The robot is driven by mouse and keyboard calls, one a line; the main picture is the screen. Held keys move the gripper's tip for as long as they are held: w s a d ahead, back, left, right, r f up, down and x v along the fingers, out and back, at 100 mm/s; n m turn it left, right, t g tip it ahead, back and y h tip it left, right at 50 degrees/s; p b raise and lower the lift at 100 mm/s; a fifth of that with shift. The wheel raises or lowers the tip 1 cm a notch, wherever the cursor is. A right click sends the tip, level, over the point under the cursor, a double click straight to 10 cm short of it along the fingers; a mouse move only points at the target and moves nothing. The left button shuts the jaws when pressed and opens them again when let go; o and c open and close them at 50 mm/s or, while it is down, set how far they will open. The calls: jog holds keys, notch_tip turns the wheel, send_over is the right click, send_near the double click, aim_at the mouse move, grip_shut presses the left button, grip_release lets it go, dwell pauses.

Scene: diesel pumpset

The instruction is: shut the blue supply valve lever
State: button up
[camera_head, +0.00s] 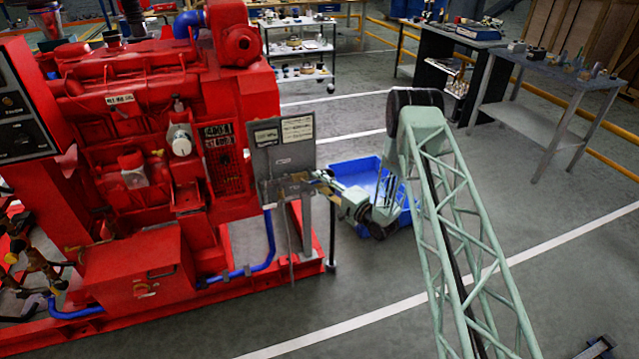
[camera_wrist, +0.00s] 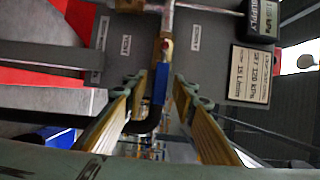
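The blue valve lever (camera_wrist: 160,83) shows in the wrist view, hanging down in the picture from a brass valve body (camera_wrist: 166,46) and roughly in line with the pipe above it. My gripper (camera_wrist: 154,90) is open, with one yellow-padded finger on each side of the lever. A gap shows on the left, and a narrower one on the right; I see no firm contact. In the head view my gripper (camera_head: 320,177) is at the front of the grey panel (camera_head: 283,150) beside the red pumpset; the lever is too small to make out there.
A label reading SUPPLY (camera_wrist: 264,16) and a pressure plate (camera_wrist: 250,74) are right of the valve in the wrist view. A thin black post (camera_head: 332,235) stands close by the panel. A blue bin (camera_head: 356,172) is on the floor behind my arm. Floor at right is open.

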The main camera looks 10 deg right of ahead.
jog(key=shift+c, duration=0.4)
grip_shut()
